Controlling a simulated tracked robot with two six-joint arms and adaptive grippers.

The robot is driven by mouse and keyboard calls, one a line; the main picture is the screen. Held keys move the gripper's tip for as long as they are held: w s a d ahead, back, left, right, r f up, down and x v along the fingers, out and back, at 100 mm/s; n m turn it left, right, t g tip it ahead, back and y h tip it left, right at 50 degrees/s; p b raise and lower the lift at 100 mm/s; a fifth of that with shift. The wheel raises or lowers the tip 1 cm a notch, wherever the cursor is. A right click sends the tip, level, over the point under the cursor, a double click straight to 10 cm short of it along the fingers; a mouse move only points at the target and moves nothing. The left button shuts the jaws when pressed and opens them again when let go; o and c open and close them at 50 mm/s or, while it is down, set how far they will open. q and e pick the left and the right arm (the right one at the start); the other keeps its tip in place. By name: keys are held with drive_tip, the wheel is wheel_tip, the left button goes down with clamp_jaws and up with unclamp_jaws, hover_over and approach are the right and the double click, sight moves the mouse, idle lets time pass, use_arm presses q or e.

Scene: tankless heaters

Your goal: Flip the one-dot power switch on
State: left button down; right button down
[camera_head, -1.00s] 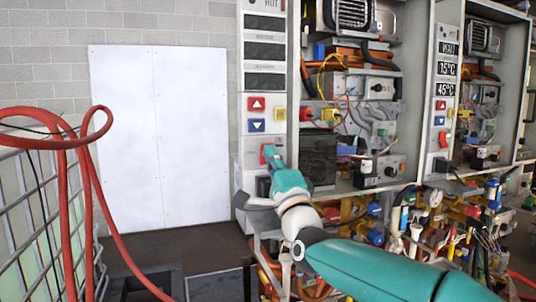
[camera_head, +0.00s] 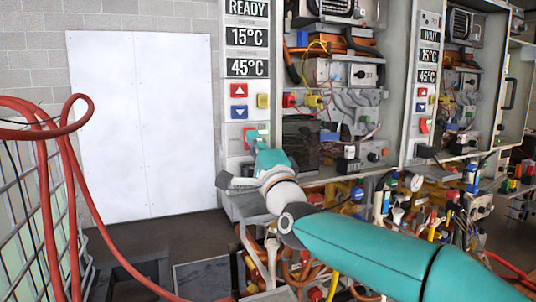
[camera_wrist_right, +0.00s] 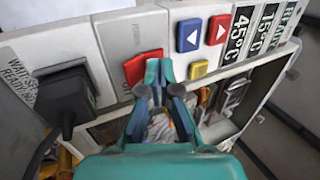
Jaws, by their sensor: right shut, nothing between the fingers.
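The red power switch (camera_wrist_right: 143,68) sits on the grey front panel of the nearer heater, below the arrow buttons, in the right wrist view. In the head view only a red bit of the switch (camera_head: 248,132) shows behind my gripper. I cannot make out dot marks. My right gripper (camera_head: 253,140) is shut and empty, right at the switch. Its fingertips also show in the right wrist view (camera_wrist_right: 160,78), overlapping the switch's edge; contact is unclear. The heater's display (camera_head: 247,36) reads READY, 15°C and 45°C. My left gripper is not in view.
A red up button (camera_head: 239,90), a blue down button (camera_head: 239,112) and a yellow button (camera_head: 263,101) lie above the switch. A second heater's display (camera_head: 429,54) reads WAIT. Red hose (camera_head: 70,180) loops at left. Pipes and valves crowd below the heaters.

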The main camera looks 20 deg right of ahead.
drive_tip(key=s+b, duration=0.4)
drive_tip(key=s, duration=0.9)
